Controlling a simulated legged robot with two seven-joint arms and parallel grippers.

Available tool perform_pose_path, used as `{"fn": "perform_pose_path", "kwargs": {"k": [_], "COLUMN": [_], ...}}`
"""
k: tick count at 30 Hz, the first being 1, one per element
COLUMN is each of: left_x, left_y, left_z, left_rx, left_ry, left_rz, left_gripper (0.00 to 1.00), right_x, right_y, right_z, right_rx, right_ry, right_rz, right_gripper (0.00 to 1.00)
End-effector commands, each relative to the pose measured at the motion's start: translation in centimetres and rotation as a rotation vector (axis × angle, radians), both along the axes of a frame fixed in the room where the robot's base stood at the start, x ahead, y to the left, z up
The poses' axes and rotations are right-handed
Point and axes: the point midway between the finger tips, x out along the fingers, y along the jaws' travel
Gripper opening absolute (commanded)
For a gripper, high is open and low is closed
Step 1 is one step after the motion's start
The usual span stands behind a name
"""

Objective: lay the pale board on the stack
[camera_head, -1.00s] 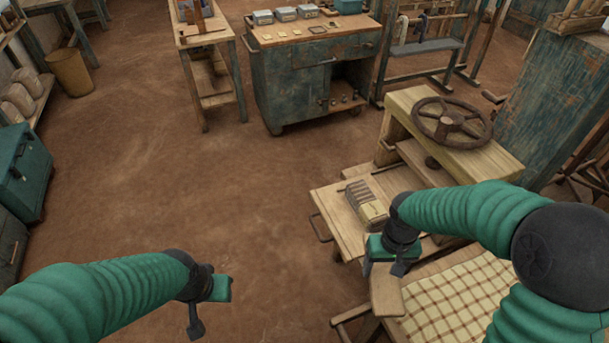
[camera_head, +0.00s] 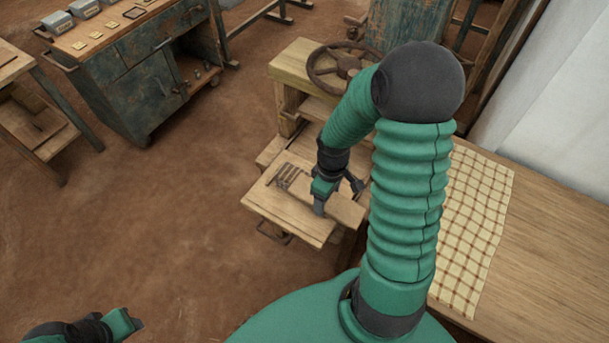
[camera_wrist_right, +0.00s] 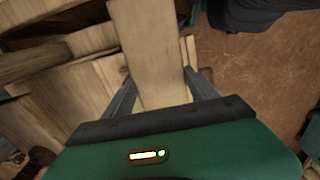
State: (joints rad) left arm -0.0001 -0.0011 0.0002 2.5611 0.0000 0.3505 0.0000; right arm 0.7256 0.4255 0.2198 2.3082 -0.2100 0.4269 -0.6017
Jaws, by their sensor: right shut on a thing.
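My right gripper (camera_head: 337,192) is shut on the pale board (camera_head: 346,208), a flat, plain wooden plank. The board is also between the fingers in the right wrist view (camera_wrist_right: 150,50).
The low shelf (camera_head: 310,230) has a dark handle at its front. Behind it stands a wooden bench with a spoked wheel (camera_head: 340,64). A checked cloth (camera_head: 470,230) lies on the wooden table (camera_head: 550,240) at right.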

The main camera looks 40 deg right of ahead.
Motion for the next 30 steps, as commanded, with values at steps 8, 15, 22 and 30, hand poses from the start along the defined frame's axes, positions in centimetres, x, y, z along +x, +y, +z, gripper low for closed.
{"fn": "perform_pose_path", "kwargs": {"k": [8, 15, 22, 30], "left_x": [0.0, 0.0, 0.0, 0.0], "left_y": [0.0, 0.0, 0.0, 0.0], "left_z": [0.7, 1.0, 1.2, 1.1], "left_rx": [0.000, 0.000, 0.000, 0.000], "left_ry": [-0.001, -0.001, 0.000, 0.000], "left_rz": [0.000, 0.000, 0.000, 0.000], "left_gripper": [0.36, 0.36, 0.36, 0.36], "right_x": [8.9, 11.7, 11.8, 11.7], "right_y": [-1.7, -2.5, -2.5, -2.5], "right_z": [-0.6, -1.5, -4.5, -4.5], "right_rx": [-0.003, -0.002, -0.002, -0.002], "right_ry": [-0.001, 0.003, 0.001, 0.000], "right_rz": [0.003, 0.001, 0.001, 0.001], "right_gripper": [0.18, 0.18, 0.18, 0.85]}}
